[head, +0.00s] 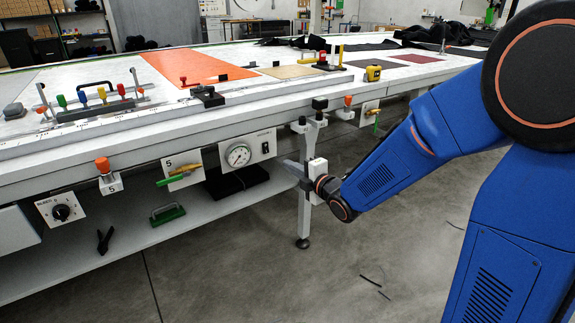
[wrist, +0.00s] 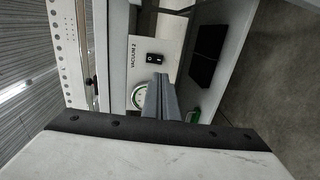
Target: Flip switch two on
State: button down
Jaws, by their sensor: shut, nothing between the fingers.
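The white panel marked "VACUUM 2" (wrist: 140,45) fills the upper middle of the wrist view. A small black switch (wrist: 154,59) sits on it; its on or off position is too small to tell. The switch also shows as a dark spot in the head view (head: 265,147), right of the round gauge (head: 238,155). My gripper (wrist: 162,78) is shut and empty, its fingertips pointing toward the panel just below the switch in the wrist view. In the head view my gripper (head: 287,163) is right of the panel, in front of the table edge. Contact with the switch is not visible.
The gauge (wrist: 137,97) is partly hidden by my fingers in the wrist view. A lower shelf holds a folded black item (head: 238,180).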

aim_at(267, 153)
jog(key=x, duration=1.2)
jog(key=shift+w+a, duration=0.1)
jog(key=shift+w, duration=0.1)
jog(key=shift+f, duration=0.1)
